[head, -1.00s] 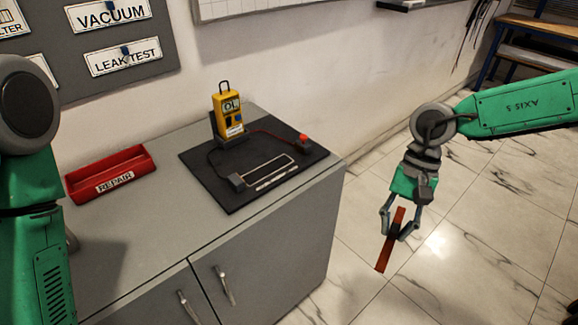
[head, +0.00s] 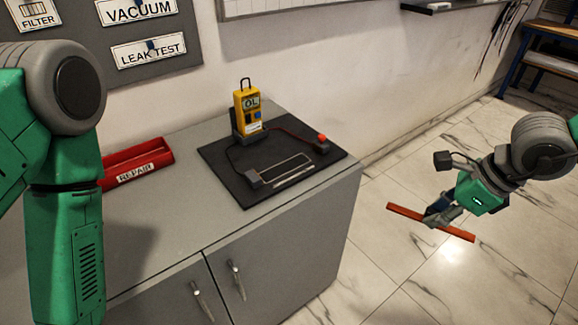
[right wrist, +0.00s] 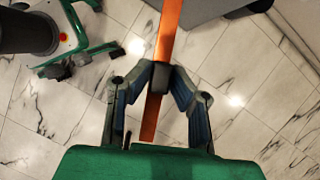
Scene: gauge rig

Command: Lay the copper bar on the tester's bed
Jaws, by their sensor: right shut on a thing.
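The copper bar (head: 408,213) is a long flat orange-brown strip. My right gripper (head: 436,215) is shut on it near its middle and holds it in the air over the floor, right of the cabinet. In the right wrist view the copper bar (right wrist: 166,38) runs between the closed fingers of the gripper (right wrist: 160,76). The tester is a yellow meter (head: 248,112) reading OL, standing at the back of a black mat. Its bed (head: 283,167), a light rectangular outline between two terminal blocks, lies empty on the mat. Only my left arm shows at the left; its gripper is out of view.
The black mat (head: 232,185) lies on a grey cabinet (head: 180,222). A red REPAIR tray (head: 140,170) stands left of it, partly hidden by my left arm. A red-topped terminal (head: 322,143) is at the mat's right. Open marble floor lies right of the cabinet.

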